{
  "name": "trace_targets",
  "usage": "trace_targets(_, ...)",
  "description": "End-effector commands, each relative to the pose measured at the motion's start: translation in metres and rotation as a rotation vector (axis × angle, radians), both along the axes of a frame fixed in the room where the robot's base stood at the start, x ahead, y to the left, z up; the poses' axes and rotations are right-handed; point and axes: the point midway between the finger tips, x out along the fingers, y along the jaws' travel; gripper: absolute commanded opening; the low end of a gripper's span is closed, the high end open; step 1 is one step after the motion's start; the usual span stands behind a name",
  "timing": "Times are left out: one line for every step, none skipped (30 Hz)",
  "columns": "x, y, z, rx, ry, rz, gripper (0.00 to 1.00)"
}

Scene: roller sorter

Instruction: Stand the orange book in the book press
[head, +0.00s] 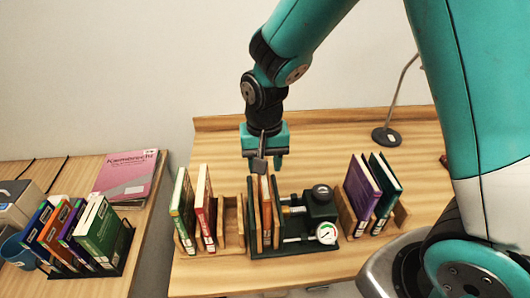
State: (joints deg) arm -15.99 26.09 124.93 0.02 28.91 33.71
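The book press (318,207) stands at the middle of the wooden table, dark green with a round dial at its front right. A thin orange-brown book (266,213) with a pale label low on its spine stands upright in the press, between pale wooden boards. My gripper (270,164) points down just above this book's top edge. Its fingers look apart with nothing between them. Whether a fingertip touches the book cannot be told from this view.
A green and a red book stand in a wooden rack (232,222) left of the press. A purple (361,189) and a dark green book stand right of it. A lamp base (386,137) is behind. A side table holds a black rack of books (85,262) and a pink magazine (126,174).

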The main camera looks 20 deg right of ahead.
Motion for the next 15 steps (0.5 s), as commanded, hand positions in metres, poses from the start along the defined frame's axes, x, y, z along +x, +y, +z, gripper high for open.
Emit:
trace_targets(0.002,0.001,0.009,0.002,-0.007,0.000,0.46)
trace_targets(0.001,0.000,0.015,0.002,-0.007,0.000,0.46)
trace_targets(0.001,0.000,0.022,0.002,-0.005,0.000,0.46)
trace_targets(0.001,0.000,0.026,0.002,-0.005,0.000,0.46)
trace_targets(0.001,0.000,0.030,0.001,-0.003,0.000,0.46)
trace_targets(0.001,0.000,0.035,0.001,-0.003,0.000,0.46)
trace_targets(0.001,0.000,0.037,0.000,-0.002,0.000,0.46)
trace_targets(0.000,0.000,0.040,0.001,-0.003,0.001,0.46)
trace_targets(-0.001,0.001,0.044,0.005,-0.003,0.010,0.46)
trace_targets(-0.004,0.002,0.048,0.011,-0.004,0.023,0.46)
trace_targets(-0.009,0.003,0.053,0.022,-0.006,0.046,0.46)
trace_targets(-0.017,0.006,0.062,0.043,-0.012,0.091,0.46)
trace_targets(-0.026,0.009,0.069,0.063,-0.017,0.136,0.46)
trace_targets(-0.036,0.012,0.078,0.085,-0.024,0.189,0.46)
trace_targets(-0.052,0.017,0.088,0.120,-0.035,0.271,0.46)
